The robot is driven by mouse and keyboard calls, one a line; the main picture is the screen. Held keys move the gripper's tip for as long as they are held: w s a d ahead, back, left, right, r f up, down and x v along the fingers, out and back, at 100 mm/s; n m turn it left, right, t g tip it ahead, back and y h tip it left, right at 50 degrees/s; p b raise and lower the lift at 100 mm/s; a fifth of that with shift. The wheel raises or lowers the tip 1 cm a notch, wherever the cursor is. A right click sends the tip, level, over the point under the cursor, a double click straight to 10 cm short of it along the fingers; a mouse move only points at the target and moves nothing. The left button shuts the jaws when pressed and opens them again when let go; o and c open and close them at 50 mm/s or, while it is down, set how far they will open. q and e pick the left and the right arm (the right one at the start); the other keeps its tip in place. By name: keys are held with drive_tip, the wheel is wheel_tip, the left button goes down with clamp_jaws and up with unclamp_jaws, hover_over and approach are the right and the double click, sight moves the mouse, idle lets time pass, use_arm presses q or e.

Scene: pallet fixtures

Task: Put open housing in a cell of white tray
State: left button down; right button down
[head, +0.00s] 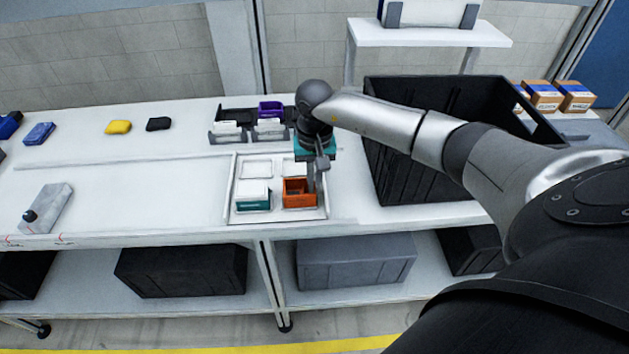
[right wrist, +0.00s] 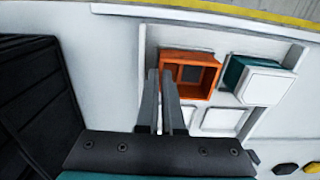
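The open housing (head: 299,198) is an orange open-topped box over the front right cell of the white tray (head: 233,190). It also shows in the right wrist view (right wrist: 213,77). My right gripper (head: 311,188) points down at the housing's right wall in the head view. In the right wrist view its two fingers (right wrist: 160,75) are close together on either side of that wall, so they look shut on it. Whether the housing touches the cell floor is hard to tell. A teal housing with a white top (head: 252,195) fills the front left cell. My left gripper is not in view.
The two rear cells of the tray look empty. A large black crate (head: 385,150) stands close to the right. Behind the tray, a dark rack holds white parts and a purple housing (head: 270,108). Yellow (head: 118,127) and black (head: 158,124) pieces lie farther left; the table between is mostly clear.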

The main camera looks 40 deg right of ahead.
drive_tip(key=shift+f+b, duration=0.3)
drive_tip(key=shift+b, duration=0.05)
idle(0.3)
drive_tip(key=c, duration=1)
unclamp_jaws()
drive_tip(key=shift+r, duration=0.1)
wheel_tip(320, 180, up, 15)
drive_tip(key=shift+r+p, duration=0.1)
drive_tip(key=shift+p, duration=0.35)
